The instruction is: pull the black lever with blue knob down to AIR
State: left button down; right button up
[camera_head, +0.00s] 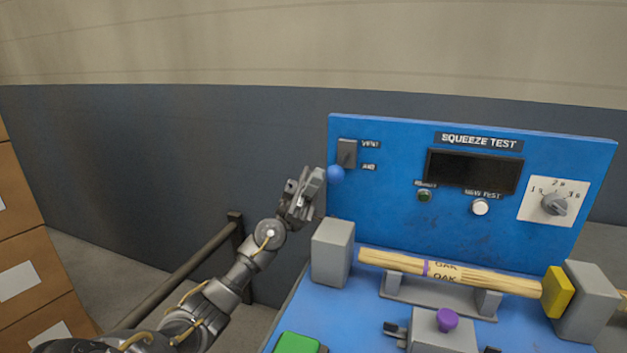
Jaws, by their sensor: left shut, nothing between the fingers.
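The blue knob (336,173) of the lever shows at the left edge of the blue SQUEEZE TEST panel (400,215). Its grey mount (347,153) is just above, beside a VENT label (371,144) and, lower, an AIR label (368,167). The knob sits at about the height of the AIR label; the black lever arm is hard to make out. My left gripper (312,184) is shut and empty, just left of the knob. I cannot tell whether it touches the knob. My right gripper is not in view.
A wooden rod marked OAK (450,272) lies on a grey cradle between a grey block (332,252) and a yellow pad (557,292). A purple knob (447,319) and green block (297,343) are in front. A rail (190,268) runs behind my left arm.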

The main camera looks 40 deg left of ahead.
pick_arm(q)
jog(key=shift+w+f, duration=0.1)
jog(key=shift+w, duration=0.05)
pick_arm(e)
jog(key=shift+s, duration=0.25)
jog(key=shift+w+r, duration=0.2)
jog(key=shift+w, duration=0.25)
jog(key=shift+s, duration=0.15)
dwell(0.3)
